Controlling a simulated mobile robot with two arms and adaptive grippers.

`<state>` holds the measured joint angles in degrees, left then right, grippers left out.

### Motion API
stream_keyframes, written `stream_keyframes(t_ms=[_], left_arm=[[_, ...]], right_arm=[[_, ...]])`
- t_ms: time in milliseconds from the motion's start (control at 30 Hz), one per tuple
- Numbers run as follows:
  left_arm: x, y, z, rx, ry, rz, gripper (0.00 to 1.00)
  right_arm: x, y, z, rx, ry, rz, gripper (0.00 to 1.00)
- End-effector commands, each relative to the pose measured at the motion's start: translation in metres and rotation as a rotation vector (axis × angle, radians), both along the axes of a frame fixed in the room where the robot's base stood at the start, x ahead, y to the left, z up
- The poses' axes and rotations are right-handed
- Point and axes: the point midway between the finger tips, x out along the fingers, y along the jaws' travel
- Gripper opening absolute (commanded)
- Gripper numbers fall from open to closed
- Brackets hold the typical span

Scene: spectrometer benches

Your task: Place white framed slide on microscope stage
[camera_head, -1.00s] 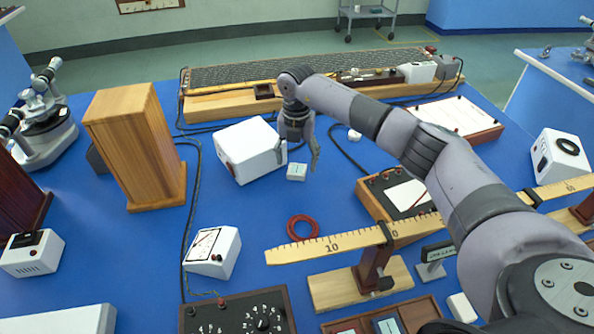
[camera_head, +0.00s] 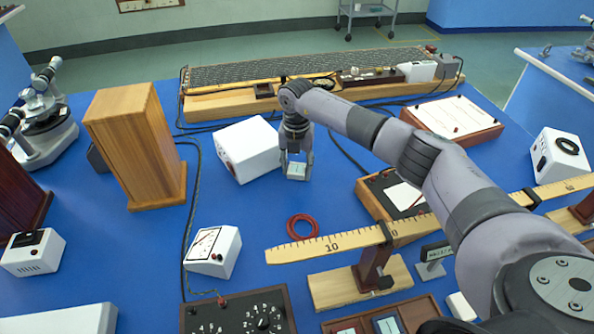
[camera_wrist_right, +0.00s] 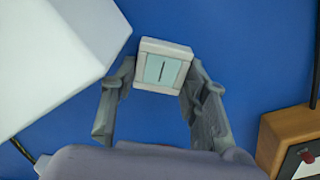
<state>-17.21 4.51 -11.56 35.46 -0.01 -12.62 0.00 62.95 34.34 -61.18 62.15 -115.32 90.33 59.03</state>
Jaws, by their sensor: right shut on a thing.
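The white framed slide (camera_head: 296,171) is a small white block with a pale teal face. It is at the blue bench top, just right of a white box. My right gripper (camera_head: 296,175) points down with its fingers on both sides of the slide and is shut on it. In the right wrist view the slide (camera_wrist_right: 163,68) sits between the fingertips (camera_wrist_right: 160,80), with a dark line on its face. A microscope (camera_head: 42,125) with a dark stage stands at the far left of the head view. My left gripper is out of view.
The white box (camera_head: 247,150) is close left of my right gripper. A tall wooden box (camera_head: 130,145) stands between it and the microscope. A red ring (camera_head: 303,227), a white meter (camera_head: 212,252) and a wooden ruler on a stand (camera_head: 300,250) lie nearer. Black cables cross the bench.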

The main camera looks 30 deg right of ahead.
Motion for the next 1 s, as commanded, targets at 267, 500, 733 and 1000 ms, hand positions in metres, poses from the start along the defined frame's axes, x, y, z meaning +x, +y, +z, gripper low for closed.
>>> stream_keyframes(t_ms=[267, 500, 733, 1000], left_arm=[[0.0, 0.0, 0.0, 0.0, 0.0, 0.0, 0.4], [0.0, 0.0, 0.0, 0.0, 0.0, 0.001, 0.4], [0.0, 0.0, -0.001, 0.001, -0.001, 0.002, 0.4], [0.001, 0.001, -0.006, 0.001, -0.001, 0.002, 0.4]], right_arm=[[0.0, 0.0, 0.0, 0.0, 0.0, 0.0, 0.14], [0.0, 0.0, 0.001, 0.0, -0.001, 0.0, 0.09], [0.001, 0.0, 0.014, 0.001, -0.003, -0.001, 0.09], [0.001, 0.0, 0.063, 0.001, -0.006, 0.001, 0.09]])
